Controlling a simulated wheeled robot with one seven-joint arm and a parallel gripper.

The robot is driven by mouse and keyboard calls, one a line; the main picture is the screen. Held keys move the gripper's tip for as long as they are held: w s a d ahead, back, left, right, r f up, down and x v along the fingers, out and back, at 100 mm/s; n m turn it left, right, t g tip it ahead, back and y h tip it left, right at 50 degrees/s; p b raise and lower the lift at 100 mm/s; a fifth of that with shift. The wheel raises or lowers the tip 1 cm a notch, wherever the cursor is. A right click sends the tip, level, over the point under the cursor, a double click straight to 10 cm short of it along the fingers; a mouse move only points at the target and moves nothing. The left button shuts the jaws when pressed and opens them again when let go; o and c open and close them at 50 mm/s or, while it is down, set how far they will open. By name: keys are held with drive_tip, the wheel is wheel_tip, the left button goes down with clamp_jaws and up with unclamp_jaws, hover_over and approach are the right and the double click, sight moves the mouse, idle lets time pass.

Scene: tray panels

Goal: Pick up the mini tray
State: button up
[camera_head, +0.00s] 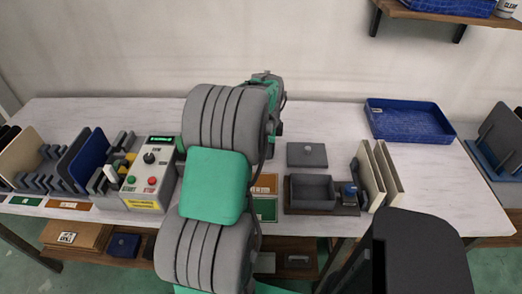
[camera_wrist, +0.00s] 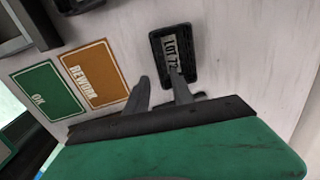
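A small black tray with a "LOT 72" label (camera_wrist: 165,33) lies on the white table in the wrist view; I take it as the mini tray. My gripper (camera_wrist: 159,77) is open, with its two fingers apart and nothing seen between them. The right fingertip overlaps the tray's lower edge in the picture; I cannot tell whether it touches. The left fingertip is off to the tray's lower left. In the head view my arm hides the gripper and this tray.
An orange REWORK card (camera_wrist: 92,73) and a green OK card (camera_wrist: 47,90) lie left of the tray. In the head view, a grey open box (camera_head: 312,190), cream panels (camera_head: 378,176) and a blue tray (camera_head: 410,120) stand right of my arm. A control box (camera_head: 150,176) stands left.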

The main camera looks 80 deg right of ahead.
drive_tip(key=f, duration=0.2)
drive_tip(key=shift+d+f, duration=0.2)
drive_tip(key=shift+f, duration=0.1)
drive_tip(key=shift+c, duration=0.3)
clamp_jaws()
idle(0.8)
